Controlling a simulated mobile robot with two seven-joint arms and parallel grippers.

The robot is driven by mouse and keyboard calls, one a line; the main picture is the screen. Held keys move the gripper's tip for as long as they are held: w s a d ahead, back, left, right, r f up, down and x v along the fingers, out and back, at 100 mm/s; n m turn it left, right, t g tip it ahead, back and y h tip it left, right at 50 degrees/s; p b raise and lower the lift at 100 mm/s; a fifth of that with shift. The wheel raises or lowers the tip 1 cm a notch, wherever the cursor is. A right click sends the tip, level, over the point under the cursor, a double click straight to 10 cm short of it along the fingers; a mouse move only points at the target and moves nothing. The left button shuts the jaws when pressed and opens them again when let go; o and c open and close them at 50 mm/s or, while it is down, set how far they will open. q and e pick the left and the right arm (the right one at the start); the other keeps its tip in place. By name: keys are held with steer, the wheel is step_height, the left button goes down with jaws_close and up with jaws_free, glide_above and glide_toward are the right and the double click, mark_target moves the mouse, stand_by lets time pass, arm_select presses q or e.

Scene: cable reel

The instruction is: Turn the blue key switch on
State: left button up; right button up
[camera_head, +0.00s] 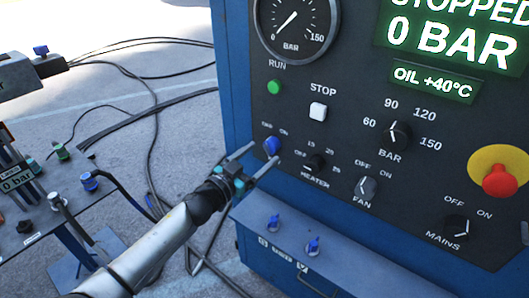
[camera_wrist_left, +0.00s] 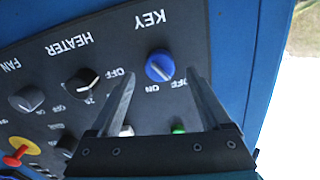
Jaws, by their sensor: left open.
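The blue key switch (camera_head: 272,146) is a round knob on the dark front panel, with OFF and ON printed above it. In the left wrist view the knob (camera_wrist_left: 159,66) shows upside down under the word KEY. A pale mark shows on it, but I cannot tell for sure which word it points at. My left gripper (camera_head: 266,151) is open and empty in front of the panel. In the wrist view its two fingers (camera_wrist_left: 162,74) stand on either side of the knob, with gaps; contact is not visible. My right gripper is out of view.
The heater knob (camera_head: 314,163) sits right beside the key switch. The white stop button (camera_head: 318,112) and green run button (camera_head: 275,87) are above. A blue ledge (camera_head: 330,250) with two small blue levers juts out below. Cables (camera_head: 150,120) lie on the ground at left.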

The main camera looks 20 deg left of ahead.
mark_target(270, 146)
arm_select(q)
steer(key=shift+x, duration=1.2)
jaws_close()
